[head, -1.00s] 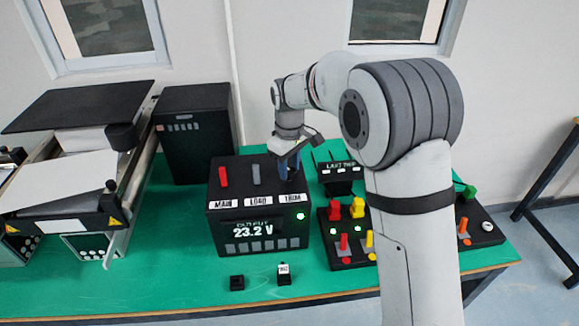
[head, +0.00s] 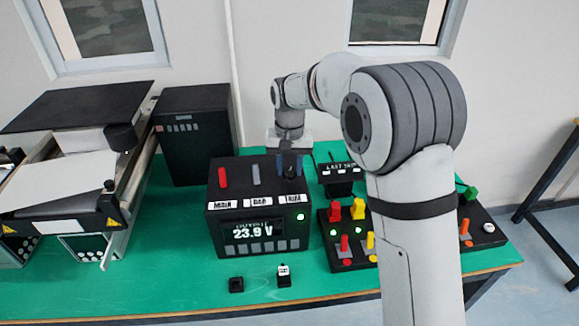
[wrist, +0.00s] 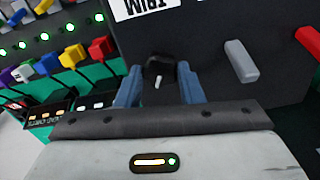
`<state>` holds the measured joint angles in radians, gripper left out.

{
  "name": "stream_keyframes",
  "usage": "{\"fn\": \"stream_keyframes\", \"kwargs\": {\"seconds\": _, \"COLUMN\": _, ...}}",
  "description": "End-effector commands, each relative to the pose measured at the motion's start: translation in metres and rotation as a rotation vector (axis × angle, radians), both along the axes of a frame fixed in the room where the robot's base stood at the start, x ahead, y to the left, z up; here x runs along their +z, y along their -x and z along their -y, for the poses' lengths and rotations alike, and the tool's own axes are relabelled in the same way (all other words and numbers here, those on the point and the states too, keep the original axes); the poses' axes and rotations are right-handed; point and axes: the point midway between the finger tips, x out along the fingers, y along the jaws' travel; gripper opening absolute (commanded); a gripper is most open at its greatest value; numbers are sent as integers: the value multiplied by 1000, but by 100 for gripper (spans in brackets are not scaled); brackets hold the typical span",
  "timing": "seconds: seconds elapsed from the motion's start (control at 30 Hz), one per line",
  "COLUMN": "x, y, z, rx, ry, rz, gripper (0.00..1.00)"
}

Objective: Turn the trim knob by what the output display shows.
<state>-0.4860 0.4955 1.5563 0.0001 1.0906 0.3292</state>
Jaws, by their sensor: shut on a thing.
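The black box (head: 214,237) stands on the green table with its output display (head: 253,232) facing me, reading 23.9 V. The trim knob (wrist: 160,66) is black with a white pointer mark. It sits on the box top by the TRIM label and shows between my blue fingers in the wrist view. My gripper (head: 291,165) points down at the box's right side and is shut on the trim knob; it also shows in the wrist view (wrist: 160,88). The knob is mostly hidden by the fingers in the head view.
A red lever (head: 223,177) and a grey lever (head: 256,174) stand left of the knob. A LAST TRIP unit (head: 341,184) and a panel of coloured switches (head: 343,264) are close on the right. A conveyor is at left.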

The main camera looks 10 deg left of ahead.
Motion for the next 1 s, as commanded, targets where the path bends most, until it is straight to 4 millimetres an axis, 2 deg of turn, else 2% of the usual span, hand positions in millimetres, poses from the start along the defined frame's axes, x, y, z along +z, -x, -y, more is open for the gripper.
{"fn": "stream_keyframes", "kwargs": {"seconds": 0.3, "x": 1, "y": -1, "z": 0, "rx": -128, "ry": -2, "rz": 5, "gripper": 11}}
{"fn": "stream_keyframes", "kwargs": {"seconds": 0.87, "x": 2, "y": -1, "z": 0, "rx": -157, "ry": -3, "rz": 5, "gripper": 11}}
{"fn": "stream_keyframes", "kwargs": {"seconds": 0.9, "x": 2, "y": -1, "z": 0, "rx": -157, "ry": -3, "rz": 6, "gripper": 36}}
{"fn": "stream_keyframes", "kwargs": {"seconds": 1.0, "x": 2, "y": -1, "z": 0, "rx": -157, "ry": -2, "rz": 5, "gripper": 44}}
